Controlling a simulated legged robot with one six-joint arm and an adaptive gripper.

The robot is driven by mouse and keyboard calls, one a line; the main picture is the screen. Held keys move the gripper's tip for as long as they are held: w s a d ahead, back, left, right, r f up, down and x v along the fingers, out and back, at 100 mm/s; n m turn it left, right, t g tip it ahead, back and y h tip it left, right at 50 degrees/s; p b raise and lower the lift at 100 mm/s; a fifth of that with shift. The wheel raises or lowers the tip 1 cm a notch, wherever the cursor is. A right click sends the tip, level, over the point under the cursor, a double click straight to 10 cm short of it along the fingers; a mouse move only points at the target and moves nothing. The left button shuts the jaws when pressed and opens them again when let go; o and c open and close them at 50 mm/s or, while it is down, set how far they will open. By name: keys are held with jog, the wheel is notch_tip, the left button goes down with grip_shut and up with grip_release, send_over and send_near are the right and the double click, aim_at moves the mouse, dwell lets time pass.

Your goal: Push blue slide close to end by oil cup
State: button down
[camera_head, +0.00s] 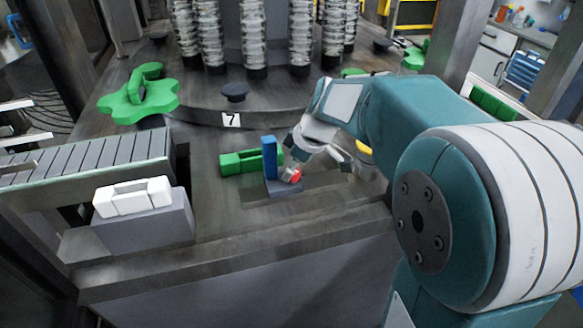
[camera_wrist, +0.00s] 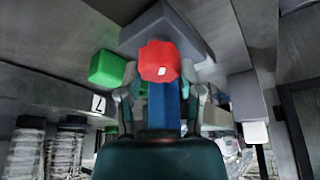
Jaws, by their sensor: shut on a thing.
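The blue slide (camera_head: 269,157) shows in the head view as an upright blue bar on a dark grey base (camera_head: 284,189). A red knob (camera_head: 292,176) sits low at its right side. In the wrist view the red knob (camera_wrist: 159,62) is between my fingertips, with the blue bar (camera_wrist: 164,106) just below it in the picture. My gripper (camera_head: 291,169) comes down from the upper right and is shut on the red knob. The fingers partly hide the knob in the head view. I cannot identify an oil cup with certainty.
A green block (camera_head: 240,162) lies just left of the blue bar. Behind stand a "7" label (camera_head: 231,120) and a green star wheel (camera_head: 139,97). A roller conveyor (camera_head: 90,158) and a white handled piece (camera_head: 132,197) are at left. A yellow part (camera_head: 364,151) is half hidden behind my arm.

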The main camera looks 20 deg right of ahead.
jog(key=shift+m, duration=0.4)
jog(key=shift+f, duration=0.1)
jog(key=shift+c, duration=1.3)
grip_release()
jog(key=v, duration=1.2)
jog(key=shift+a, duration=0.2)
